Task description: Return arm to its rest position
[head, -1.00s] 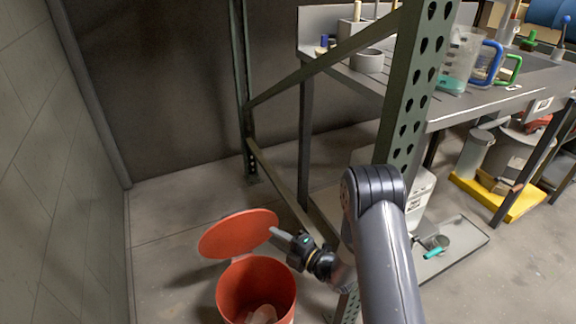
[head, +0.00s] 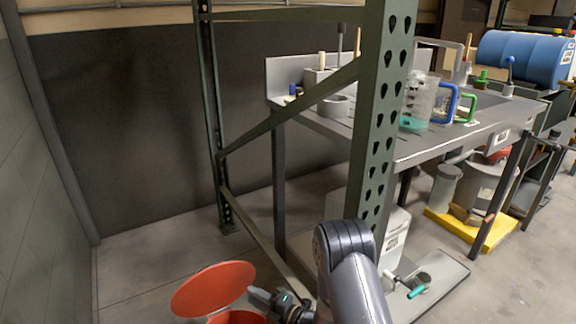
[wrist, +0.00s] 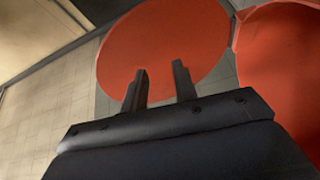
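My gripper (head: 262,295) is low in the head view, at the near side of the green rack post, beside the raised round lid of an orange-red bin (head: 238,316). In the wrist view my gripper (wrist: 160,82) has its two fingers apart with nothing between them, so it is open and empty. The lid (head: 213,288) fills the area behind the fingers in the wrist view (wrist: 165,40), and part of the bin (wrist: 285,60) shows at right. Most of the bin is cut off at the bottom of the head view.
A perforated green rack post (head: 378,110) stands close to my arm. Behind it is a grey bench (head: 450,140) with a clear pitcher (head: 418,100) and blue and green handled items. A white container (head: 393,240) stands on a low tray (head: 445,278). Floor at left is clear.

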